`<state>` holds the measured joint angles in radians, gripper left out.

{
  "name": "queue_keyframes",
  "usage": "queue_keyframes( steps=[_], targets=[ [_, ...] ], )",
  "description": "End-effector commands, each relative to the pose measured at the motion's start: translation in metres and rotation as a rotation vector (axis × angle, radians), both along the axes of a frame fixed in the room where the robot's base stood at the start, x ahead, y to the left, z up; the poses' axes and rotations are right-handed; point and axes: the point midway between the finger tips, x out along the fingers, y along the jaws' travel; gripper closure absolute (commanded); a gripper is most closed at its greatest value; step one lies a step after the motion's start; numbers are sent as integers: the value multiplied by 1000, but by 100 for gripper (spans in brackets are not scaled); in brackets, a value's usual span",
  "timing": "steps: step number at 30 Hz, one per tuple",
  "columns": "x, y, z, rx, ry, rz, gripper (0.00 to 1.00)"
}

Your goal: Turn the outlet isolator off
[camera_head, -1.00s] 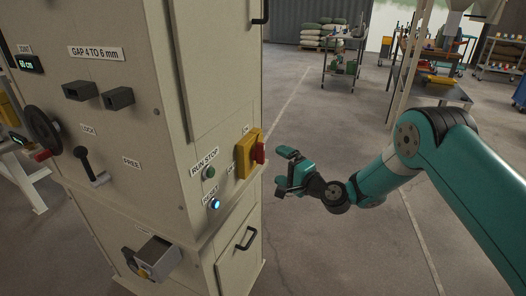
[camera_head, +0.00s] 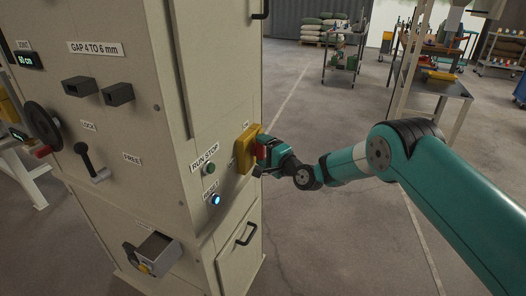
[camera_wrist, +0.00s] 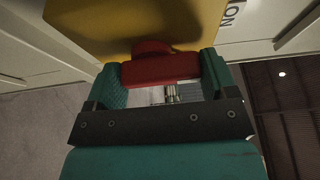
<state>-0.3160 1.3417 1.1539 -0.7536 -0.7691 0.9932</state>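The outlet isolator is a yellow box (camera_head: 243,151) with a red handle (camera_head: 261,152), on the right-hand face of the beige cabinet. In the wrist view, the red handle (camera_wrist: 160,70) stands out from the yellow plate (camera_wrist: 130,25), near an "ON" label (camera_wrist: 231,12). My gripper (camera_head: 266,156) is at the handle, its fingers above and below it. In the wrist view, my gripper (camera_wrist: 163,75) has one finger on each side of the red handle, with no clear gap. Whether the fingers press on it is not clear.
A green run/stop button (camera_head: 209,168) and a lit blue reset button (camera_head: 215,199) sit just left of the isolator. A black door handle (camera_head: 246,234) is below. Open floor (camera_head: 330,235) lies right of the cabinet; a workbench (camera_head: 440,85) stands farther back.

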Motion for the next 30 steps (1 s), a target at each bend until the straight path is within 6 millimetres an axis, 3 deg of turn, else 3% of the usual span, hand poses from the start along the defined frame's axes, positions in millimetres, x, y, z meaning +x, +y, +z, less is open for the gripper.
queue_keyframes(
  steps=[14,30],
  targets=[
    [0,-1,-5,-26,-73,-2,45],
    [-2,0,-14,-182,-507,-3,45]
  ],
)
